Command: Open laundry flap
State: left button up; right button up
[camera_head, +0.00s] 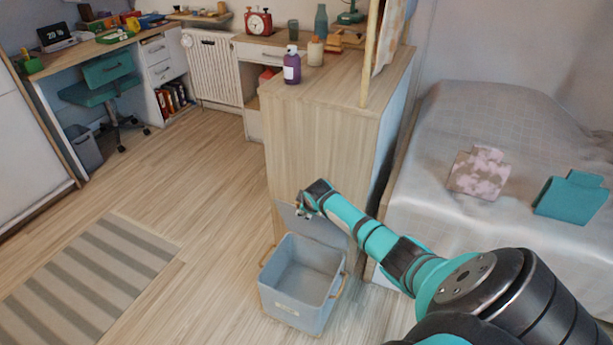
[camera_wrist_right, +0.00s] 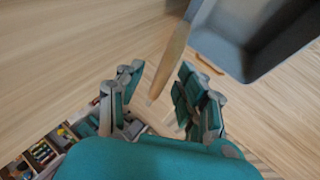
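The laundry flap appears to be the grey panel (camera_head: 322,229) low on the front of the wooden cabinet (camera_head: 318,135), partly hidden by my right arm. My right gripper (camera_head: 303,212) is at the panel's upper left edge in the head view; contact cannot be told. In the wrist view my right gripper (camera_wrist_right: 155,98) has its fingers spread apart. A narrow wooden strip (camera_wrist_right: 170,65) runs up from between the fingers, apparently not clamped; what it belongs to is unclear. My left gripper is not in view.
A grey bin (camera_head: 285,312) with wooden handles stands on the floor below the panel; a grey box-like shape, probably this bin, fills the wrist view's upper right (camera_wrist_right: 235,50). A bed (camera_head: 470,225) is at the right. Floor at the left is clear around a striped rug (camera_head: 90,275).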

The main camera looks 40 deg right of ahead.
jog(key=shift+s, duration=0.1)
jog(key=v, duration=1.2)
jog(key=shift+f, duration=0.2)
